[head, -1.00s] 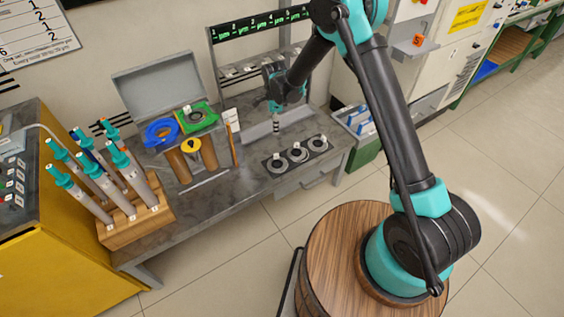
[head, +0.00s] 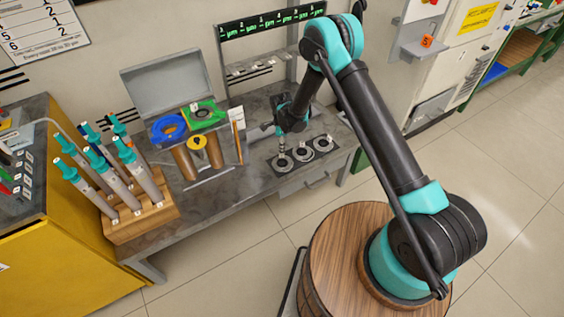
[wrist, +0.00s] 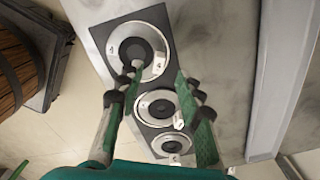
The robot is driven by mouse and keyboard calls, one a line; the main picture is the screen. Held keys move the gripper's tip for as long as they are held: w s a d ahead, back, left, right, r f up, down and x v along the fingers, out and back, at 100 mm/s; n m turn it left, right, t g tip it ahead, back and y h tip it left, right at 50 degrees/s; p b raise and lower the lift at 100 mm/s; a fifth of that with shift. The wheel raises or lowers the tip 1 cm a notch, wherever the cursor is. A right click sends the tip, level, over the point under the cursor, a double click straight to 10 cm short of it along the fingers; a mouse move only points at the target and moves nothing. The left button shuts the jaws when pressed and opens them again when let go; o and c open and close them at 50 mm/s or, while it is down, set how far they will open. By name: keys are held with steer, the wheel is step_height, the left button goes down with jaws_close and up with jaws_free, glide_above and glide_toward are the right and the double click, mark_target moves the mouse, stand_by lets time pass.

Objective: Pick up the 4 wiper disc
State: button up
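The disc marked 4 (wrist: 132,47) is a pale ring with a dark centre, flat on a dark square plate at the top of the wrist view. It seems to be the leftmost disc (head: 283,164) in the head view. My gripper (wrist: 158,72) is open, with its two green-padded fingers apart and nothing held between them. The left fingertip overlaps the lower right rim of the disc in the picture; I cannot tell whether it touches. In the head view my gripper (head: 282,147) points down just above the leftmost disc.
Two similar discs, the middle one (head: 303,155) and the right one (head: 324,144), sit close beside it in a row. A wooden rack (head: 150,212) of teal-capped rods and an open case (head: 164,90) stand to the left on the bench.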

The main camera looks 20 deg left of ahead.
mark_target(281, 158)
steer(key=shift+f, duration=2)
steer(key=shift+c, duration=0.3)
jaws_close()
